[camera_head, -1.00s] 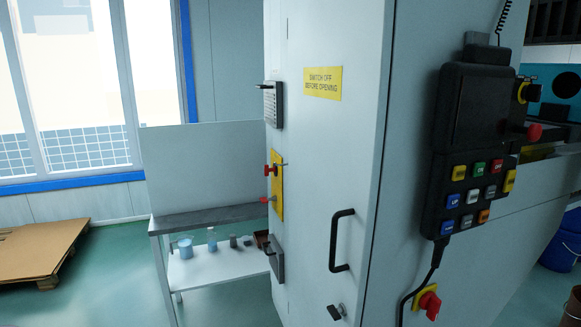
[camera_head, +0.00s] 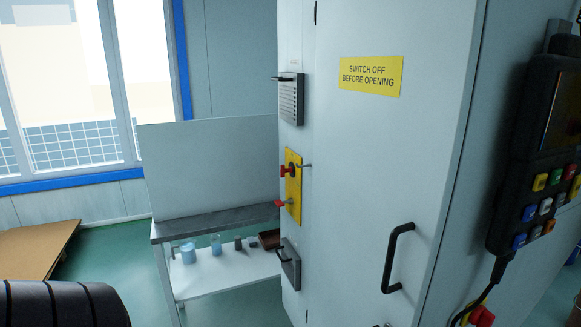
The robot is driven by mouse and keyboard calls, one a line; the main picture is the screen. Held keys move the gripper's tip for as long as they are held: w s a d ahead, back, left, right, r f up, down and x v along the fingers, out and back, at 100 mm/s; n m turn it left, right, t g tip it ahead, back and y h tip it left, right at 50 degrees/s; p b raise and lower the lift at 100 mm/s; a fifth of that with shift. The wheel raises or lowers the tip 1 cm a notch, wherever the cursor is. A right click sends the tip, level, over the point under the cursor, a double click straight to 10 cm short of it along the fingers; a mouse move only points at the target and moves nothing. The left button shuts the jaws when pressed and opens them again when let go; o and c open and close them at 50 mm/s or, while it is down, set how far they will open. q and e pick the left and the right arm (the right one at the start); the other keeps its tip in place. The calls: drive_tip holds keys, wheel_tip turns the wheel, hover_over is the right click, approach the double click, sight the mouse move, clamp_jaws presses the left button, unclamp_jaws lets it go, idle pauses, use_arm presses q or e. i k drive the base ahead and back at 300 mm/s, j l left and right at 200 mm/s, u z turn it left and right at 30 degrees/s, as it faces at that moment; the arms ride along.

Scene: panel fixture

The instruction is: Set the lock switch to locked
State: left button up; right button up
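A yellow plate (camera_head: 293,188) with two red handles is on the narrow left face of the grey cabinet. The upper red handle (camera_head: 287,171) sits on a dark hub, with a thin metal rod sticking out to its right. The lower red handle (camera_head: 284,204) points left. Another red knob (camera_head: 482,317) on a yellow base is cut off at the bottom right. I cannot tell which is the lock switch or read any locked mark. Neither gripper's fingers show. A dark ribbed part, seemingly of my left arm, fills the lower left corner, well apart from the plate.
The cabinet door (camera_head: 350,150) has a warning label (camera_head: 371,76) and a black handle (camera_head: 396,258). A vented box (camera_head: 291,99) and a grey latch (camera_head: 289,263) flank the yellow plate. A black control pendant (camera_head: 527,150) hangs right. A bench (camera_head: 215,222) with cups stands left.

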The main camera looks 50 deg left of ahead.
sight(282, 169)
drive_tip(key=k+j+z, duration=0.1)
drive_tip(key=j, duration=0.75)
drive_tip(key=k+j+z, duration=0.15)
drive_tip(key=j, duration=0.25)
drive_tip(key=k+j, duration=0.1)
drive_tip(key=j, duration=0.35)
drive_tip(key=z, duration=0.05)
